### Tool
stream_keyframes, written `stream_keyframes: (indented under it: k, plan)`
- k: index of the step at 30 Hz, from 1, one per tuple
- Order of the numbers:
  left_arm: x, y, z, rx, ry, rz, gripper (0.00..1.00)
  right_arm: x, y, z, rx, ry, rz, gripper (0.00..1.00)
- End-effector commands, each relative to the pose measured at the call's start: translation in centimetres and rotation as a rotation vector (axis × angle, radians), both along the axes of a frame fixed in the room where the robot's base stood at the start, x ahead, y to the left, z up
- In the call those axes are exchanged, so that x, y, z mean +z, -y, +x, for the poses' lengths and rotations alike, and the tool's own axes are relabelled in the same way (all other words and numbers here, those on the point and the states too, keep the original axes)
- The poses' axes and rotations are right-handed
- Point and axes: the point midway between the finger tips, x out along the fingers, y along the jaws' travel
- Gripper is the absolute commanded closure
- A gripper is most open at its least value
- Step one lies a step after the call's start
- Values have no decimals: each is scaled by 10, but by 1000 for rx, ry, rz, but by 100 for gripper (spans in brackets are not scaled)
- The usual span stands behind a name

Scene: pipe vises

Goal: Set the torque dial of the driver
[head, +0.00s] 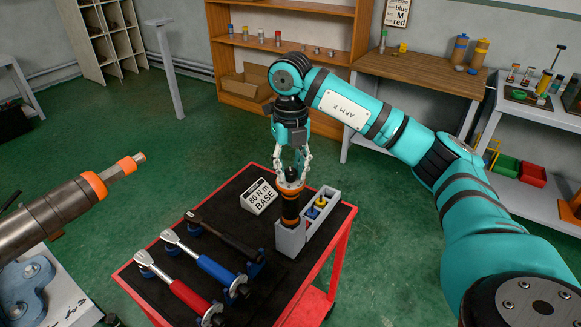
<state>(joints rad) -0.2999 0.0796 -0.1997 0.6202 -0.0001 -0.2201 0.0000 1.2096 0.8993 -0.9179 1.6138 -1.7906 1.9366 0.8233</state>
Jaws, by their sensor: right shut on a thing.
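The driver (290,207) is black with orange bands and stands upright in a light grey holder (292,240) on the cart. My right gripper (292,180) reaches down from above with its fingers on either side of the driver's top end, shut on it. The fingers hide part of that end, and I cannot read any dial marks. My left gripper is not in view.
Torque wrenches with red (190,297), blue (213,268) and black (228,236) handles lie on the red cart (345,238). A thick dark pipe (45,222) with orange rings juts in from the left. Green floor is free behind the cart.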

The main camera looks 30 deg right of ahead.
Motion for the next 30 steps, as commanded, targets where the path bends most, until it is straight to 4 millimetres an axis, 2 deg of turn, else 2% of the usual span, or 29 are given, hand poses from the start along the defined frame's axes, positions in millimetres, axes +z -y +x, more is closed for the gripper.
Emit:
stream_keyframes:
  k: [18, 30]
  plan:
    - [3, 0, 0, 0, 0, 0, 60, 1, -1, 0, -581, 0, 1, 100]
    - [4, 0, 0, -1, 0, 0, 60, 0, -1, 0, -806, -2, 0, 100]
